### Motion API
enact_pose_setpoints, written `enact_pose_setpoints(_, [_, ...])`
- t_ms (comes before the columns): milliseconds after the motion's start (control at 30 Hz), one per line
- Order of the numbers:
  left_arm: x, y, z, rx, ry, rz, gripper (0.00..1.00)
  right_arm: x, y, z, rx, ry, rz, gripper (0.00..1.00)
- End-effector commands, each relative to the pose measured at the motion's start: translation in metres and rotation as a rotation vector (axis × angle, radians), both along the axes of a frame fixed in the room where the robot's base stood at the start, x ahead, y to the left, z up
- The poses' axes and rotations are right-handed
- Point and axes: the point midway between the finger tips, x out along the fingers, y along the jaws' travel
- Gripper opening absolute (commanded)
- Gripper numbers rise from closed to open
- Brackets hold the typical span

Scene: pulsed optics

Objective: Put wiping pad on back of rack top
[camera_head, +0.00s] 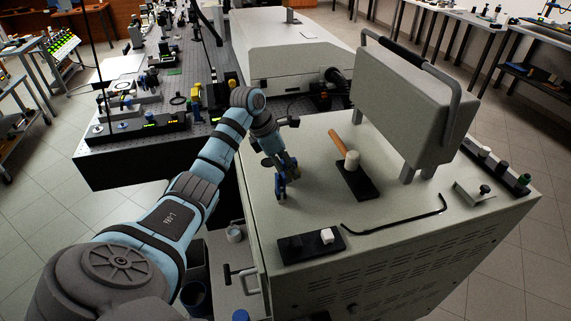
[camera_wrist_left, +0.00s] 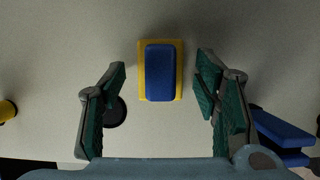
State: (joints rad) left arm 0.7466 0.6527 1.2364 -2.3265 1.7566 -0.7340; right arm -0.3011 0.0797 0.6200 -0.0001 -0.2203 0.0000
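In the left wrist view a blue pad with a yellow border or base, apparently the wiping pad (camera_wrist_left: 160,73), lies on a plain grey surface. My left gripper (camera_wrist_left: 160,103) is open, with its green-lined fingers on either side of the pad and visible gaps to it. In the head view my left gripper (camera_head: 282,194) points down over the left part of the pale rack top (camera_head: 310,205). I cannot clearly pick out the pad there; the gripper may hide it. My right gripper is not in view.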

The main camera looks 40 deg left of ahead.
Motion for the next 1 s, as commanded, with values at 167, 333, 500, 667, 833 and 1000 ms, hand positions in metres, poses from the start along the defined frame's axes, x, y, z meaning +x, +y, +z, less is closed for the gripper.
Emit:
enact_pose_setpoints(167, [0.000, 0.000, 0.001, 0.000, 0.000, 0.000, 0.56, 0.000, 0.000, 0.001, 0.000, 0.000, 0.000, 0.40])
enact_pose_setpoints(333, [-0.005, 0.005, 0.021, 0.001, -0.005, 0.002, 0.56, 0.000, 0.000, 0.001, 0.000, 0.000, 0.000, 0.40])
enact_pose_setpoints(500, [-0.020, 0.016, 0.064, 0.004, -0.004, 0.001, 0.56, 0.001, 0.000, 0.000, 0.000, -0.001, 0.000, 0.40])
enact_pose_setpoints(667, [-0.032, 0.023, 0.102, 0.001, -0.002, 0.001, 0.56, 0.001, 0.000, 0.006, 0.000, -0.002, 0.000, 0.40])
enact_pose_setpoints(833, [-0.038, 0.026, 0.115, 0.000, -0.001, 0.000, 0.56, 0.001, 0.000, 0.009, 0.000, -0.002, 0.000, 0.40])
enact_pose_setpoints(1000, [-0.038, 0.026, 0.114, -0.001, -0.001, 0.000, 0.56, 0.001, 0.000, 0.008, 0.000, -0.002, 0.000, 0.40])
